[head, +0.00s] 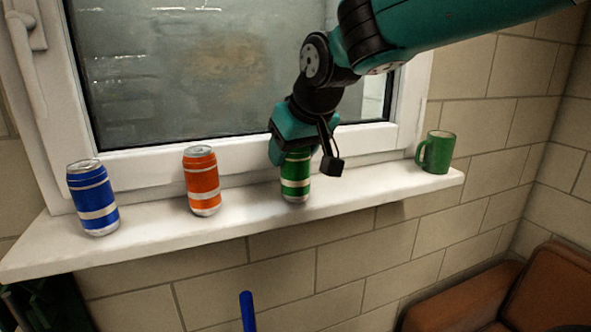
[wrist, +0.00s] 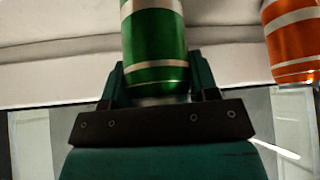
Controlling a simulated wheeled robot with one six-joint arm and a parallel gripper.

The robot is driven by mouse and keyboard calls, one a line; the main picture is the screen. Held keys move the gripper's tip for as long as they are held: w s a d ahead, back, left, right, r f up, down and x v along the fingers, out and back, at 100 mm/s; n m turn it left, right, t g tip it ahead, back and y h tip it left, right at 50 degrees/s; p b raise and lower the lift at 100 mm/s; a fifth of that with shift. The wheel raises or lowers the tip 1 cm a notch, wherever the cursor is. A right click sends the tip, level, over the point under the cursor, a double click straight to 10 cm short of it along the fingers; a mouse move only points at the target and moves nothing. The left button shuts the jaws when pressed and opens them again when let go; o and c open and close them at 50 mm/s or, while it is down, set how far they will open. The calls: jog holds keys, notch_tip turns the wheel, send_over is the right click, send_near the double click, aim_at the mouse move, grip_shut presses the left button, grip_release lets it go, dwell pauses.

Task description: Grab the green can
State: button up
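The green can (head: 295,178), with pale bands, stands upright on the white window sill. My gripper (head: 293,152) is over its upper part in the head view and hides its top. In the wrist view the green can (wrist: 155,50) is between the two fingers of my gripper (wrist: 158,80), one close along each side. I cannot tell whether the fingers press on it or leave a narrow gap.
An orange can (head: 202,182) and a blue can (head: 94,200) stand to the left on the sill (head: 150,218). A green mug (head: 437,153) stands near its right end. The window (head: 200,70) is close behind. A brown seat (head: 470,295) is below right.

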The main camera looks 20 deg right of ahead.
jog(key=shift+c, duration=1)
jog(key=shift+r, duration=0.15)
